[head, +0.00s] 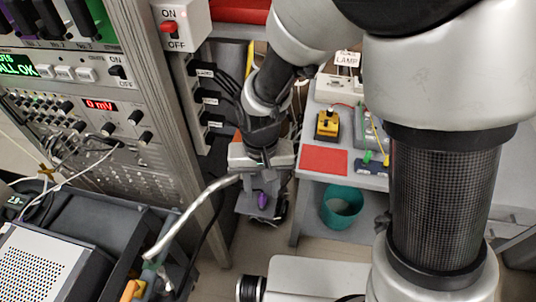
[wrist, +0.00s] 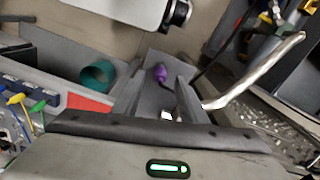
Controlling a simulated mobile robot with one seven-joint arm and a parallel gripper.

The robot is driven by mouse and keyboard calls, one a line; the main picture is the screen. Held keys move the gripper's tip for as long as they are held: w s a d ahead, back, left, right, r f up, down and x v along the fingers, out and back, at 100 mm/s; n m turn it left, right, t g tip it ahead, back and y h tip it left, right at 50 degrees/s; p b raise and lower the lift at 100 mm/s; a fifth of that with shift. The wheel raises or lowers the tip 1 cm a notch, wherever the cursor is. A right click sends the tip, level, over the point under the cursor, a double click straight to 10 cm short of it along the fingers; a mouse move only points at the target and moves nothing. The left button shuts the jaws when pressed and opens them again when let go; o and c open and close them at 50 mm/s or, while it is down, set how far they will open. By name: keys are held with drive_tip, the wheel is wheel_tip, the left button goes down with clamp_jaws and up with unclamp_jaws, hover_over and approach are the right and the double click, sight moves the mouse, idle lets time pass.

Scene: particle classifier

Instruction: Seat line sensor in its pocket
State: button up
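My gripper (head: 262,180) points down beside the instrument rack in the head view. In the wrist view its two fingers stand apart with a wide gap between them (wrist: 159,90). A small purple piece (head: 262,200) shows below the gripper, over a grey plate (head: 248,208). The purple piece also shows near the fingertips in the wrist view (wrist: 160,72), with clear space on both sides, so the fingers do not close on it. A small whitish spot lies deeper between the fingers. I cannot tell which thing is the line sensor, or make out its pocket.
A bent silver tube (head: 190,212) runs close by the gripper. The rack (head: 150,180) stands left, with black cables behind. A bench with a red mat (head: 324,160) and a yellow device (head: 327,124) is at right. A teal bin (head: 342,207) stands on the floor beneath.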

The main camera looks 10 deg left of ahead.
sight(262, 193)
drive_tip(key=shift+f, duration=1.35)
clamp_jaws()
wheel_tip(262, 193, up, 10)
drive_tip(key=shift+r+p, duration=0.1)
drive_tip(key=shift+p, duration=0.2)
drive_tip(key=shift+w, duration=0.1)
